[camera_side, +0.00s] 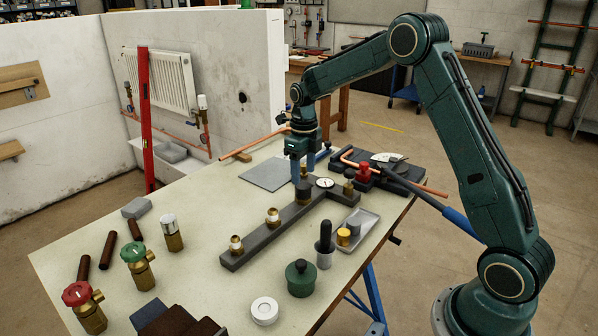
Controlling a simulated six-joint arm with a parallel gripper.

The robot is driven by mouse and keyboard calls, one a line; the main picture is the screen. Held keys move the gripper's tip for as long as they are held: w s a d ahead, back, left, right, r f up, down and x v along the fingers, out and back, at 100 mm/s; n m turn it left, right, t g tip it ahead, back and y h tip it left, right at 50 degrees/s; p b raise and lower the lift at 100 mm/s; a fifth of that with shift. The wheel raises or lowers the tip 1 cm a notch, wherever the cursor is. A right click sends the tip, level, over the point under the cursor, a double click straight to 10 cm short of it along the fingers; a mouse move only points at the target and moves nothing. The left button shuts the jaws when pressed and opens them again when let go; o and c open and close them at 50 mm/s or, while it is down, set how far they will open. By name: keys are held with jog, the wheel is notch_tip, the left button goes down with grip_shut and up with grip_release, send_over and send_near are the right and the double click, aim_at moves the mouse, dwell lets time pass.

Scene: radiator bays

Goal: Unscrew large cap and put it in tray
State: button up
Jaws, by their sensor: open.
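My gripper (304,180) points straight down over the far end of the dark manifold bar (255,243). Its blue fingers are open, at the top of a dark, brass-topped fitting (304,196), which looks like the large cap. The fingers partly hide it, and I cannot tell whether they touch it. Two smaller brass fittings with pale tops, a nearer one (236,244) and a middle one (272,217), stand along the bar. A shallow grey tray (368,220) lies right of the bar, holding a yellow-topped piece (343,237) and a grey cylinder (354,226).
A black-handled tool in a cup (324,247) and a green round pot (300,279) stand before the tray. Valves stand at the left; a grey mat (266,175) lies behind.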

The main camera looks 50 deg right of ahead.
aim_at(303, 185)
jog(key=shift+m, duration=0.4)
jog(key=shift+f, duration=0.1)
jog(key=shift+f, duration=2.4)
jog(key=c, duration=1)
